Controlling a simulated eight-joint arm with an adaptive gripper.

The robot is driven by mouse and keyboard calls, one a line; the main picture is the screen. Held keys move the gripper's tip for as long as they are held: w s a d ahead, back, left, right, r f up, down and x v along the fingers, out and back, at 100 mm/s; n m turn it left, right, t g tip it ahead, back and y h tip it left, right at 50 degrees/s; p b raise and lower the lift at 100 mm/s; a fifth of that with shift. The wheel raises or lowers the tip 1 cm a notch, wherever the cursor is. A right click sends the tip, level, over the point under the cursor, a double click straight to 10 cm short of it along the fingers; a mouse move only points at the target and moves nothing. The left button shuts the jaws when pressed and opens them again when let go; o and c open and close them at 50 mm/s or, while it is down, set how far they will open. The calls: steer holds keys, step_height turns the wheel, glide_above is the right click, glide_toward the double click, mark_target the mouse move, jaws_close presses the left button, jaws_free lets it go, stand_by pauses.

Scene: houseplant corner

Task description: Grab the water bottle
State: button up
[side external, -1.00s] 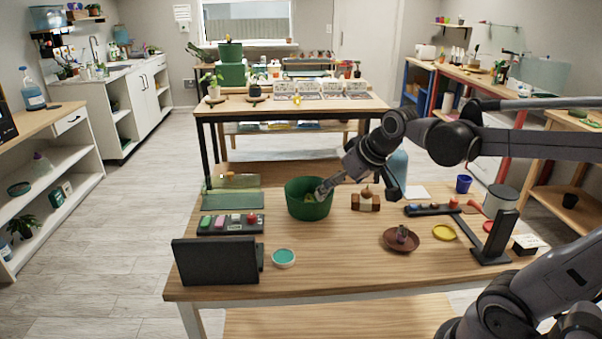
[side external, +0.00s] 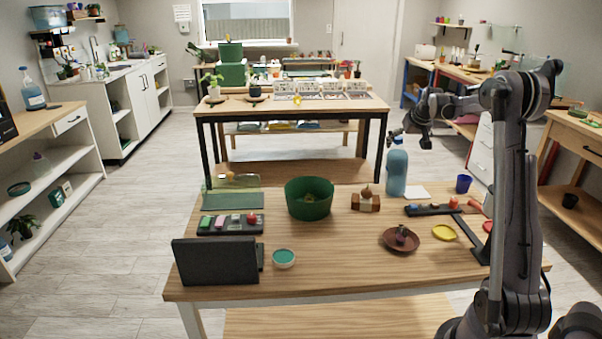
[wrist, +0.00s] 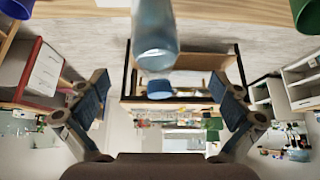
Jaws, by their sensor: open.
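The water bottle (side external: 397,173) is translucent blue with a blue cap and stands upright at the back edge of the wooden table (side external: 330,250). My gripper (side external: 400,139) is raised around the height of the bottle's top in the side view. In the wrist view the bottle (wrist: 154,35) appears upside down at top centre, its blue cap (wrist: 160,89) pointing down the picture. The two fingers of my gripper (wrist: 160,105) are spread wide, one on each side of the bottle in that picture. Nothing is held between them.
A green pot (side external: 308,199) stands left of the bottle, with a small brown block stand (side external: 366,203) between them. A blue cup (side external: 463,184) and a white sheet (side external: 417,192) are to the right. A brown saucer (side external: 415,247) and yellow dish (side external: 444,232) lie nearer.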

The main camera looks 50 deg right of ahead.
mark_target(397, 159)
steer(key=shift+s+d+f, duration=0.2)
steer(key=shift+d+f, duration=0.05)
steer(key=shift+d, duration=0.3)
steer(key=shift+w+d+f, duration=0.1)
steer(key=shift+d+f, duration=0.1)
steer(key=shift+f, duration=0.1)
steer(key=shift+x, duration=5)
steer(key=shift+a, duration=0.15)
steer(key=c, duration=1.8)
steer(key=shift+r, duration=0.15)
